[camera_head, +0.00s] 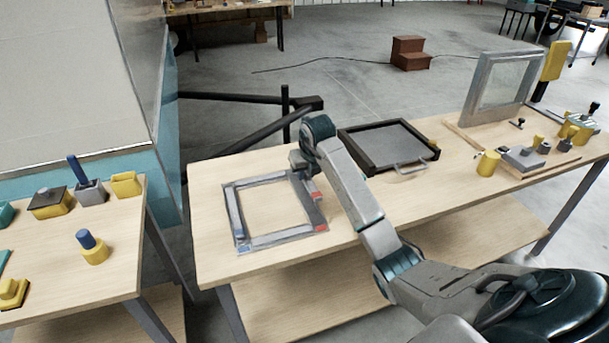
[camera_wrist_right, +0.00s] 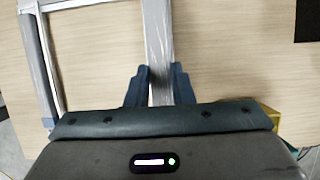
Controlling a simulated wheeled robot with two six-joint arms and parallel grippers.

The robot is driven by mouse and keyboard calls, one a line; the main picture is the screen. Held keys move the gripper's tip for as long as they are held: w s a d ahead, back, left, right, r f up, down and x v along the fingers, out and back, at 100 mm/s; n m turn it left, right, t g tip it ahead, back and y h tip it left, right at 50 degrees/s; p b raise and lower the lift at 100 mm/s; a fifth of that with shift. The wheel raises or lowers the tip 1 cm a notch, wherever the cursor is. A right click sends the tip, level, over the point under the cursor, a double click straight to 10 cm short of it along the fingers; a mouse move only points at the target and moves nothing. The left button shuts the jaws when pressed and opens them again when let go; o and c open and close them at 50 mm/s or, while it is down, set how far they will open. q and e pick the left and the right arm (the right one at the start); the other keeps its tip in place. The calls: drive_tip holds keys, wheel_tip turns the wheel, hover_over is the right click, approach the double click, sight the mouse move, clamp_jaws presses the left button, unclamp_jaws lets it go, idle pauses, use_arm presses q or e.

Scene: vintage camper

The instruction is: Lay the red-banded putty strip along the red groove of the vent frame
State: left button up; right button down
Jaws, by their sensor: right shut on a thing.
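The vent frame (camera_head: 262,240) lies flat on the middle bench as a grey square, with its dark right side (camera_head: 312,212) bearing a red mark (camera_head: 321,228) at the near corner. A pale strip (camera_head: 236,213) lies along its left side, by blue marks near the front left corner. My right gripper (camera_head: 304,174) is over the frame's far right corner. It is shut on a grey putty strip (camera_wrist_right: 158,45), whose red band (camera_head: 316,195) shows over the right side. I cannot tell whether the strip touches the frame. My left gripper is not in view.
A black-edged tray (camera_head: 372,130) with a handle stands right of the frame. Farther right are a yellow cup (camera_head: 488,163), grey blocks and an upright framed panel (camera_head: 500,80). A left bench (camera_head: 50,285) holds several yellow and grey pieces. Bench wood is clear in front of the frame.

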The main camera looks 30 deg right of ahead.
sight(304, 195)
drive_tip(key=shift+w+a+f, duration=0.1)
drive_tip(key=shift+w+f, duration=0.1)
drive_tip(key=shift+w, duration=0.05)
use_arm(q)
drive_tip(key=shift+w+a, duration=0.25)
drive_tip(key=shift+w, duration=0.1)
use_arm(e)
drive_tip(key=shift+s, duration=0.1)
